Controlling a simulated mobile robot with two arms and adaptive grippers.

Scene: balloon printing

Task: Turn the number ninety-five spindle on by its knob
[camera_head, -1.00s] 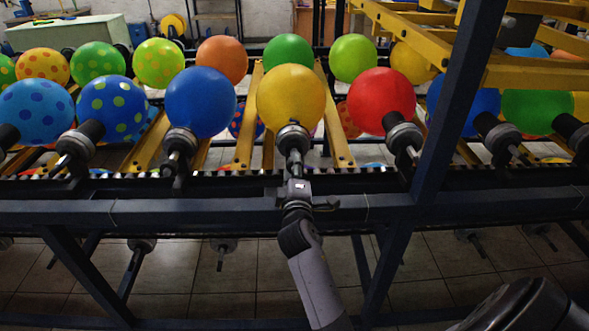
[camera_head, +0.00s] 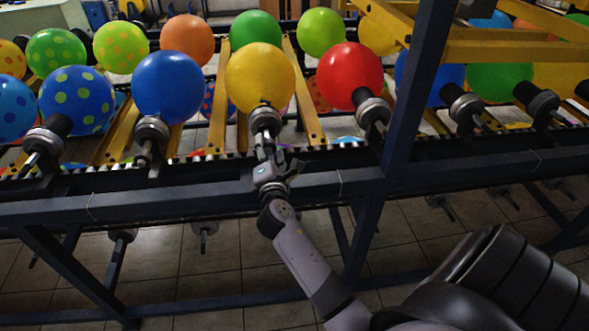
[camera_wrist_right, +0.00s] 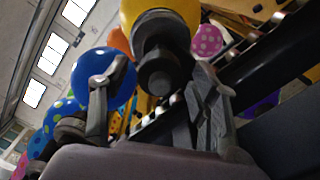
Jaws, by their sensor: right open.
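A yellow balloon (camera_head: 260,76) sits on a dark spindle with a grey collar (camera_head: 264,117). The spindle end, a dark round knob (camera_wrist_right: 157,72), faces me in the right wrist view. No number is legible on any spindle. My right gripper (camera_head: 275,160) is at the front of the yellow balloon's spindle. In the right wrist view its open fingers (camera_wrist_right: 158,95) stand apart, one on each side of the knob in the picture. I cannot tell whether they touch it. My left gripper is not in view.
Neighbouring spindles carry a blue balloon (camera_head: 168,87) to the left and a red balloon (camera_head: 349,79) to the right. A dark frame rail (camera_head: 140,200) crosses in front. A slanted post (camera_head: 412,110) stands right of the red balloon. More balloons stand behind.

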